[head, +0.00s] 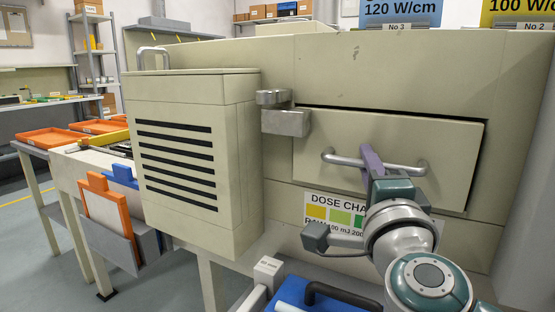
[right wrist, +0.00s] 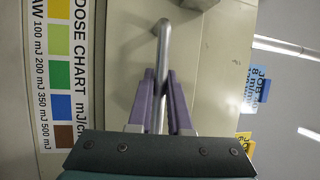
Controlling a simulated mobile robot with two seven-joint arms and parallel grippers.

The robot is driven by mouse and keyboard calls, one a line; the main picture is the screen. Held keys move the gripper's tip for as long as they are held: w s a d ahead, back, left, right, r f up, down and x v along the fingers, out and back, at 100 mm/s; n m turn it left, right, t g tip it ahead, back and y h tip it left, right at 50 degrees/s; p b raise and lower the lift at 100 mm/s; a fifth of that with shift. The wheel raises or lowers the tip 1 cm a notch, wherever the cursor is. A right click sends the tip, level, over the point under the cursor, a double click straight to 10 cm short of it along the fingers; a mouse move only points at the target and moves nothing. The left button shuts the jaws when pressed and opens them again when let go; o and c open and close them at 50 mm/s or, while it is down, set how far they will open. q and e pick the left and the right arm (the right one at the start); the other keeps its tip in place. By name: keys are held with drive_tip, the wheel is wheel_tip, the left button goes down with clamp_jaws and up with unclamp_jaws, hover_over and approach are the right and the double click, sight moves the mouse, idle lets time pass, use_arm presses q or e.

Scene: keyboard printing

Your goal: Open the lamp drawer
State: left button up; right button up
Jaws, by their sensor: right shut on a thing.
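The lamp drawer (head: 310,148) is a beige front panel set in the large beige machine. A thin dark gap runs along its top and right edges; I cannot tell whether it is slightly out. A grey metal bar handle (head: 343,159) crosses its front. My right gripper (head: 369,160) has its purple fingers shut on the handle bar, near the middle. In the right wrist view the handle (right wrist: 163,50) passes between the two fingers of the gripper (right wrist: 161,100). My left gripper is not in view.
A beige vented box (head: 248,150) stands left of the drawer, beside a grey hinge block (head: 285,122). A dose chart label (head: 330,208) is below the drawer. A blue case (head: 300,293) with a black handle lies at the bottom. Orange trays (head: 50,137) sit at far left.

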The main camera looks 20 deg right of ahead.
clamp_jaws()
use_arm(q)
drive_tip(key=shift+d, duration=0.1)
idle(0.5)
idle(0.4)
